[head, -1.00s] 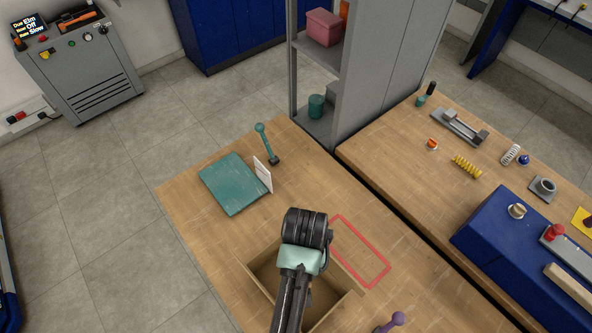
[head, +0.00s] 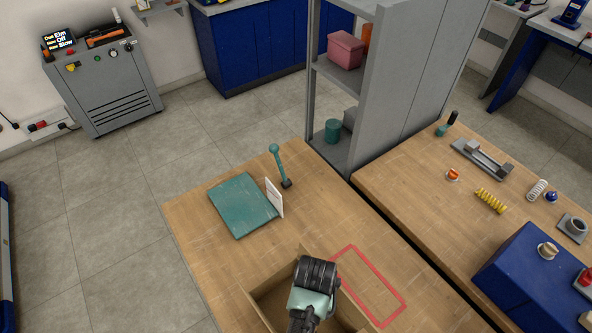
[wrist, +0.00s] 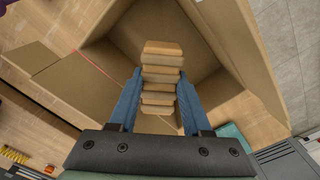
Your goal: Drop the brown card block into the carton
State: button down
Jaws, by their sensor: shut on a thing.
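The brown card block (wrist: 161,72) shows in the wrist view as a layered tan stack between my gripper's blue fingers. My gripper (wrist: 160,98) is shut on it. The open carton (wrist: 120,35) lies around and beyond the block in the wrist view, so the block is over the carton's opening; its height above the floor of the carton is hard to tell. In the head view the carton (head: 273,301) stands at the front of the wooden table, partly cut off by the frame's bottom edge. My arm's end is over it and hides the fingers and the block.
A red outline (head: 375,290) is marked right of the carton. A teal folder (head: 243,205), a white card (head: 274,197) and a teal-handled tool (head: 279,167) are farther back. A grey shelf (head: 375,95) stands behind. A second bench (head: 425,185) with parts is at right.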

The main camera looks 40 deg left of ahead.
jog(key=shift+w+f+b, duration=0.15)
jog(key=shift+f+b, duration=0.8)
jog(key=shift+f, duration=0.55)
jog(key=shift+r, duration=0.1)
jog(key=shift+c, duration=1.4)
grip_release()
jog(key=shift+r, duration=0.1)
notch_tip(320, 180, up, 13)
jog(key=shift+p, duration=0.35)
